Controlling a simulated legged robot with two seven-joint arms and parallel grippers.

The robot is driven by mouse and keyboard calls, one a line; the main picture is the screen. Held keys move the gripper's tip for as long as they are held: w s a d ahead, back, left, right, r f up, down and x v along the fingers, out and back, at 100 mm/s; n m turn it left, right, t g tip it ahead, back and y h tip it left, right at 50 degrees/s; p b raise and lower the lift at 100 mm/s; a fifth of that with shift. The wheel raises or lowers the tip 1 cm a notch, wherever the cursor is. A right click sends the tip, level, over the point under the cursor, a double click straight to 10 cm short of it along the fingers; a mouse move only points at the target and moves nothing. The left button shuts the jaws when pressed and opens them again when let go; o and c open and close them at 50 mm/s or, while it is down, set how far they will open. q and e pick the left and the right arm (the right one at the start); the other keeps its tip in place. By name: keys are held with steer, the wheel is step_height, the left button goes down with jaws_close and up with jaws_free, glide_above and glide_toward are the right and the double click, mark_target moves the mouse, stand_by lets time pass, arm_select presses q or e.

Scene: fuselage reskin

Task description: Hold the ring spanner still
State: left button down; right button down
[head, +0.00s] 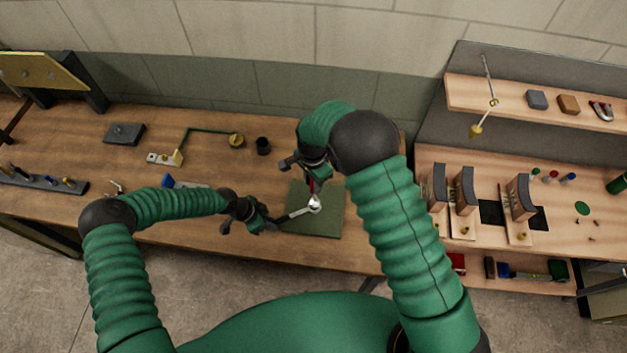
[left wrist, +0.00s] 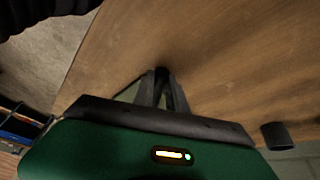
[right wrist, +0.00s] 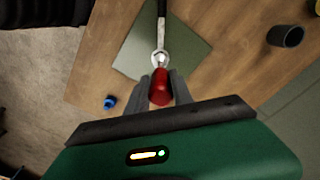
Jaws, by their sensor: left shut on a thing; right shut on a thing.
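The ring spanner (head: 296,214) reaches from my left gripper (head: 270,223) to the right, its bright ring end over the green mat (head: 331,224). My left gripper is shut on its dark handle end; in the left wrist view the closed fingers (left wrist: 161,88) hide most of what they hold. My right gripper (head: 314,180) is shut on a red-handled tool (right wrist: 160,87), above the ring end. In the right wrist view the spanner (right wrist: 162,28) runs up from the ring, and the tool's tip meets or overlaps the ring; contact cannot be told.
A black cup (head: 263,146) stands behind the mat. A brass-ended angled fixture (head: 180,152) and a dark block (head: 124,133) lie to the left on the wooden bench. A blue item (head: 168,181) is behind my left arm. Shelves with blocks (head: 537,99) stand at right.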

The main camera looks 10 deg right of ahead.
steer(key=shift+f, duration=0.4)
steer(key=m, duration=0.5)
steer(key=shift+w+a+m, duration=0.1)
steer(key=shift+w+m, duration=0.1)
steer(key=shift+m, duration=0.2)
steer(key=m, duration=0.9)
steer(key=shift+w, duration=0.25)
steer(key=m, duration=0.3)
steer(key=shift+w+d+m, duration=0.1)
steer(key=shift+d+m, duration=0.1)
steer(key=shift+m, duration=0.1)
steer(key=shift+r+n, duration=0.1)
steer(key=shift+n, duration=0.4)
